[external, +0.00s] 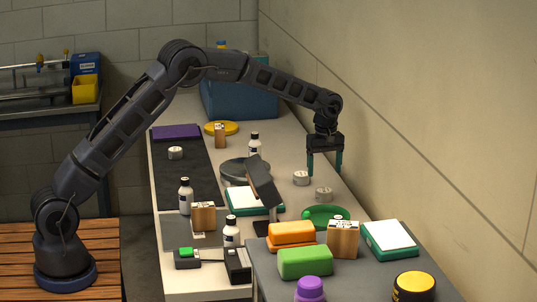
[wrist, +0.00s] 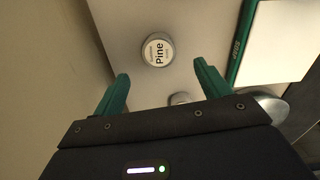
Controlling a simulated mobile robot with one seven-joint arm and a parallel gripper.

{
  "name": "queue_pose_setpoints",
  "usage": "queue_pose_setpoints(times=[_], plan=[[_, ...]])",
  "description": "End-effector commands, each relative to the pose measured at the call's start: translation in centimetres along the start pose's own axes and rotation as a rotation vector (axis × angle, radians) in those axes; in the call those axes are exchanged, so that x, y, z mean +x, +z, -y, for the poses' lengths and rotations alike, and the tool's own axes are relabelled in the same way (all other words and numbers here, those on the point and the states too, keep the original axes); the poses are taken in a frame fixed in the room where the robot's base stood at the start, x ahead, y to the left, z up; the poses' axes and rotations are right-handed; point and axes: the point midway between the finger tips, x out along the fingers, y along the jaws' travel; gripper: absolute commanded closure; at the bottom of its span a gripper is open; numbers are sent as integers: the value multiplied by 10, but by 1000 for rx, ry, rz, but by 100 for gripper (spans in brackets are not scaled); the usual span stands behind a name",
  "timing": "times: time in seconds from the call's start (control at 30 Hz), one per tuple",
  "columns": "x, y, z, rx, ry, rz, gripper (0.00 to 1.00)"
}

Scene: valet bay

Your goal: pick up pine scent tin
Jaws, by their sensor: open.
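The pine scent tin (wrist: 158,50) is a small round pale tin with "Pine" on its lid. It lies flat on the counter, just beyond my fingertips in the wrist view. In the external view it appears to be the nearer of two tins by the wall (external: 323,194). My gripper (external: 325,172) points down above the counter near these tins, open and empty. Its green fingers also show in the wrist view (wrist: 162,72), apart, with the tin ahead of the gap. A second tin (external: 301,178) is partly hidden behind my gripper in the wrist view (wrist: 180,99).
A green-edged white pad (external: 250,201) and a tilted dark screen (external: 263,181) stand left of the tins. A green dish (external: 324,215) lies in front. A grey round plate (external: 245,169) is further left. The wall (external: 430,120) runs close on the right.

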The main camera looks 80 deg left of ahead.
Motion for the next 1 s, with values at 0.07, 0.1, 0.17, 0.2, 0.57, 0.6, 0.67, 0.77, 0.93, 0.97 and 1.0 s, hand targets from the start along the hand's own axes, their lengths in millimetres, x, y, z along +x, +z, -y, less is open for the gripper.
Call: queue_pose_setpoints(times=[0.07, 0.1, 0.17, 0.2, 0.57, 0.6, 0.67, 0.77, 0.93, 0.97, 1.0], plan=[[12, 0, 0, 0, -1, 0, 25], [18, 0, 0, 0, -2, 0, 25], [26, 0, 0, 0, -1, 1, 25], [30, 0, 0, 1, -1, 1, 25], [60, 0, -1, 1, -2, 1, 25], [66, 0, -2, 1, -2, 1, 25], [74, 0, -2, 1, -1, 1, 25], [83, 0, -2, 0, 0, 1, 25], [85, 0, -2, 1, 1, 0, 25], [85, 0, -2, 1, 1, 0, 25], [85, 0, -2, 1, 1, 0, 25]])
